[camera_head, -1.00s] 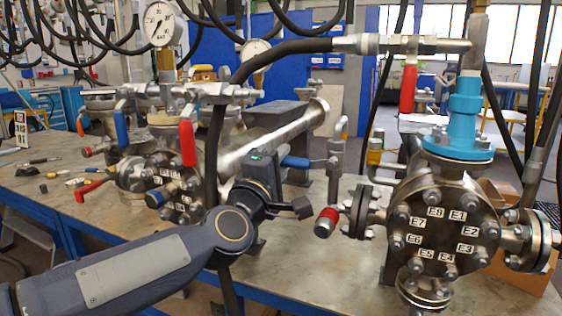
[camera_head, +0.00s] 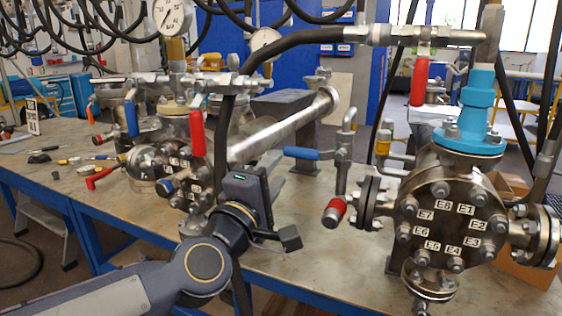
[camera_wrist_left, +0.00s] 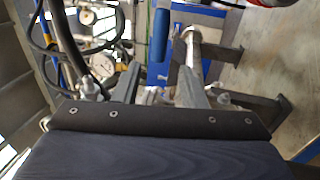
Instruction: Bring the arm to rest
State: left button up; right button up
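My left arm comes in from the bottom left of the head view. Its left gripper (camera_head: 268,172) is in front of the bench, between the two flanged vessels, seen mostly from behind, and its fingertips are hard to make out there. In the left wrist view the two grey fingers of this gripper (camera_wrist_left: 157,86) stand apart with nothing held between them. The right vessel (camera_head: 440,225), with labelled bolts and a blue neck, is to the right of the gripper. The left vessel (camera_head: 180,180) is behind and left of it. My right gripper is not in view.
A blue-handled valve (camera_head: 302,153) and a red-capped fitting (camera_head: 334,211) stick out just right of the gripper. A black hose (camera_head: 285,45) arches above and hangs down behind the arm. Small tools lie on the left part of the bench (camera_head: 50,195).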

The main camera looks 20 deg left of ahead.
pick_arm(q)
jog(key=shift+s, duration=0.1)
dwell(0.4)
jog(key=s+f+m+g+h, duration=0.2)
jog(key=s+f+m+g, duration=0.7)
jog(key=f, duration=0.5)
jog(key=s+f+m+g+h, duration=0.1)
jog(key=s+f+m+g, duration=0.5)
jog(key=s+f, duration=0.7)
notch_tip(320, 180, up, 25)
jog(key=w+m+p, duration=0.1)
jog(key=p, duration=2.6)
jog(key=shift+w+d+r+p, duration=0.2)
jog(key=shift+w+d+p, duration=0.1)
jog(key=shift+w+p, duration=0.1)
